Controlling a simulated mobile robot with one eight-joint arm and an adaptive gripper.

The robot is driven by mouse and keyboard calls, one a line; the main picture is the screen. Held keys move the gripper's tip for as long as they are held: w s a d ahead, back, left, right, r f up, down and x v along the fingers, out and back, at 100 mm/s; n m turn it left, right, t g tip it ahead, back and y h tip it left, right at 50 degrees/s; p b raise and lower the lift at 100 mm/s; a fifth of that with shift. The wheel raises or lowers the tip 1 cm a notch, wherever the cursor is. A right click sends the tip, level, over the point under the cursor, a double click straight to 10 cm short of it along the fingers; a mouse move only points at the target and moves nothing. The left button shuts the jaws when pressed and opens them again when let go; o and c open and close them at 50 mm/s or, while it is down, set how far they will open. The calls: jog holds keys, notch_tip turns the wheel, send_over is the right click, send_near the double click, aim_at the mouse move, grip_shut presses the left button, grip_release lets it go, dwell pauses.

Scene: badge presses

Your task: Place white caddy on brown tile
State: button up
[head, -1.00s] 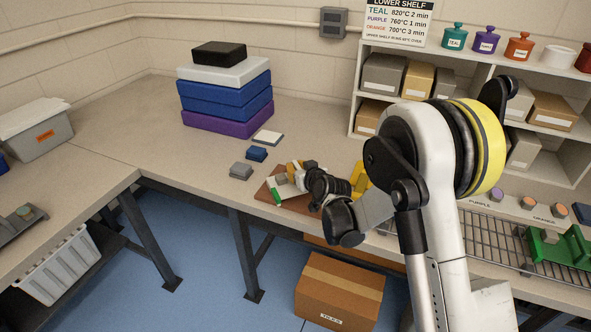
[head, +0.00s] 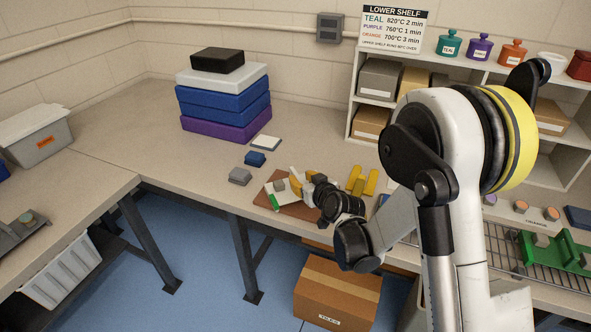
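The brown tile (head: 300,209) lies flat near the front edge of the table, partly hidden by my gripper. A small white piece with a green end (head: 272,197), which may be the white caddy, is at the tile's left side. A small grey block (head: 280,185) shows beside it. My gripper (head: 289,184) is over the tile, close to these pieces. The wrist hides part of it, and I cannot tell whether its fingers are apart or shut, or whether they touch the white piece.
A blue block (head: 255,159), a grey block (head: 240,176) and a white-topped pad (head: 266,143) lie behind and left of the tile. A yellow stand (head: 362,181) is to the right. Stacked bins (head: 225,108) stand further back. The table's left part has free room.

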jog(key=s+d+r+m+g+h+p, duration=0.1)
jog(key=s+d+r+m+g+h, duration=0.1)
jog(key=s+d+r, duration=1)
jog(key=s+d+r+m+g+h, duration=0.1)
jog(key=s+d, duration=0.3)
jog(key=s, duration=0.7)
jog(key=s+d+r+m+g+h, duration=0.1)
jog(key=s+d, duration=0.3)
jog(key=s, duration=0.7)
jog(key=shift+d+r+m+g+h, duration=0.15)
jog(key=shift+m+g+h, duration=0.35)
jog(key=shift+g+h, duration=0.3)
jog(key=shift+s, duration=0.1)
